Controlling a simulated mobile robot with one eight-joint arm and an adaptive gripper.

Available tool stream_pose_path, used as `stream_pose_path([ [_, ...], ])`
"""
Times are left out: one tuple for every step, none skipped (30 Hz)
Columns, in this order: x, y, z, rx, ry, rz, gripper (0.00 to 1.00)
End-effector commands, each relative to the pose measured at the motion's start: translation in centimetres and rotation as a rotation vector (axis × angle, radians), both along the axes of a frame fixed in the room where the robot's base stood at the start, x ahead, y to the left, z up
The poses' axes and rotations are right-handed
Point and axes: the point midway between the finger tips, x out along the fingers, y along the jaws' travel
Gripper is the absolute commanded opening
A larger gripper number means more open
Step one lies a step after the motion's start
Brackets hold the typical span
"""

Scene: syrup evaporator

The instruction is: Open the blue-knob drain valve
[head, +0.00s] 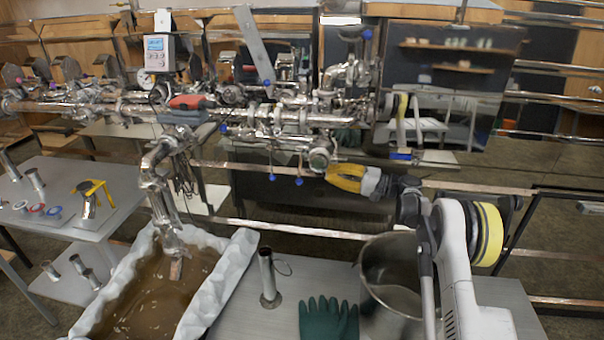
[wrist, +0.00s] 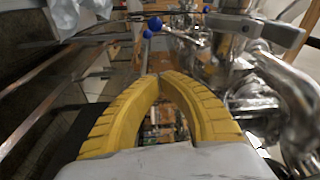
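My gripper (head: 330,174) has yellow ribbed fingers and points left, just below the pipework in the head view. In the wrist view its fingertips (wrist: 161,77) meet in an arch, with nothing between them. Two blue knobs hang below the pipes, a left one (head: 271,177) and a right one (head: 298,181), to the left of my gripper and apart from it. Blue knobs (wrist: 154,23) also show beyond the fingertips in the wrist view. Other blue knobs sit higher, on the pipes (head: 224,128) and at the top right (head: 367,34). I cannot tell which knob is the drain valve's.
Shiny pipes and valves (head: 290,115) crowd the space above my gripper. Below stand a lined tub of brown liquid (head: 240,262), a metal pot (head: 372,262), a green glove (head: 328,318) and an upright metal tube (head: 267,275). A metal rail (head: 300,230) crosses under the pipes.

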Motion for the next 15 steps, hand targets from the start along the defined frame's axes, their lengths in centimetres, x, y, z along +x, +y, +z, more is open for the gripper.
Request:
stream_pose_path([
  [0.2,0.8,-0.1,0.000,0.000,0.003,0.00],
  [0.3,1.2,-0.2,0.000,0.000,0.003,0.00],
  [0.5,1.8,-0.2,-0.001,0.000,0.004,0.00],
  [0.7,2.4,-0.2,-0.001,0.000,0.005,0.00],
  [1.0,3.0,-0.2,-0.002,0.000,0.005,0.00],
  [1.3,3.8,-0.2,-0.001,0.000,0.004,0.00],
  [1.5,4.4,-0.2,-0.002,0.000,0.005,0.00],
  [1.7,5.1,-0.2,-0.002,0.000,0.005,0.00],
  [2.1,5.9,-0.2,-0.001,0.000,0.004,0.00],
  [2.3,6.5,-0.2,-0.002,0.000,0.005,0.00],
  [2.5,7.1,-0.2,-0.002,0.000,0.005,0.00],
  [2.8,7.9,-0.1,-0.001,0.000,0.004,0.00],
  [3.1,8.5,-0.1,-0.001,0.000,0.004,0.00],
  [3.2,9.0,-0.1,-0.002,0.001,0.004,0.00],
  [2.9,9.1,-0.1,-0.002,0.001,0.002,0.00],
])
